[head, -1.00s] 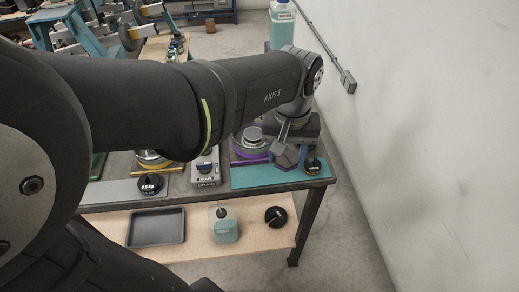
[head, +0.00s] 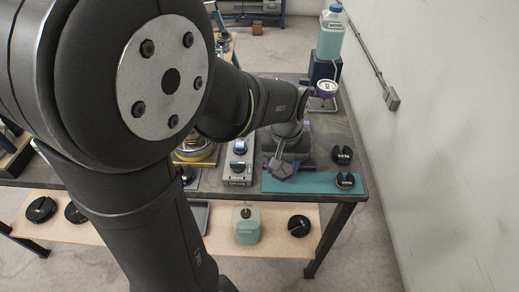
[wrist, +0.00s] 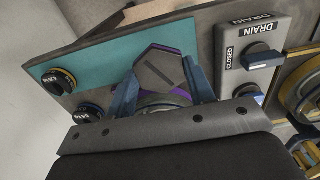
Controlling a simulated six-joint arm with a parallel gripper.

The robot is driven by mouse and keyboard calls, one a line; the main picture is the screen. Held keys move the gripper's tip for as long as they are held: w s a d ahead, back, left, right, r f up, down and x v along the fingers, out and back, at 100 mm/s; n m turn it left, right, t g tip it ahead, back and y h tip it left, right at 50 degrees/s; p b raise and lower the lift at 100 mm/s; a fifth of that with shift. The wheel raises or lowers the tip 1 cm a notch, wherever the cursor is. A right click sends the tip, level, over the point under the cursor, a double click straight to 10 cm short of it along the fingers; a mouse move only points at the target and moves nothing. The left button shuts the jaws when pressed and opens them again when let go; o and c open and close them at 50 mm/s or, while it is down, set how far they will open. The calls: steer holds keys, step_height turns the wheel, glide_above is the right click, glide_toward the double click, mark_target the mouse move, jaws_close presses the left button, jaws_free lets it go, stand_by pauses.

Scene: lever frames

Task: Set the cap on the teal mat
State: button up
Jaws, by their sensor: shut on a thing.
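The cap is a dark grey hexagon with a slot across its top and purple at its edge. It shows in the wrist view (wrist: 159,70) between the blue fingers of my gripper (wrist: 166,88). My gripper is shut on it; it also shows in the head view (head: 285,158). The cap (head: 281,168) appears over the left part of the teal mat (head: 305,184). In the wrist view it overlaps the near edge of the mat (wrist: 112,62). I cannot tell whether the cap touches the mat. A round silver and purple thing is partly hidden below the cap.
A black slotted knob (head: 345,180) sits at the mat's right end, and another (head: 341,155) stands behind it, off the mat. A drain valve box (head: 239,162) stands left of the mat. The mat's middle is clear. A wall rises at the right.

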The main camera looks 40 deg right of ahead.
mark_target(281, 174)
steer(key=shift+w+f, duration=0.1)
steer(key=shift+f, duration=1.9)
steer(key=shift+f, duration=0.2)
steer(key=o, duration=1.2)
steer(key=shift+c, duration=0.2)
steer(key=shift+r, duration=0.1)
step_height(281, 174, up, 12)
steer(key=shift+r, duration=0.1)
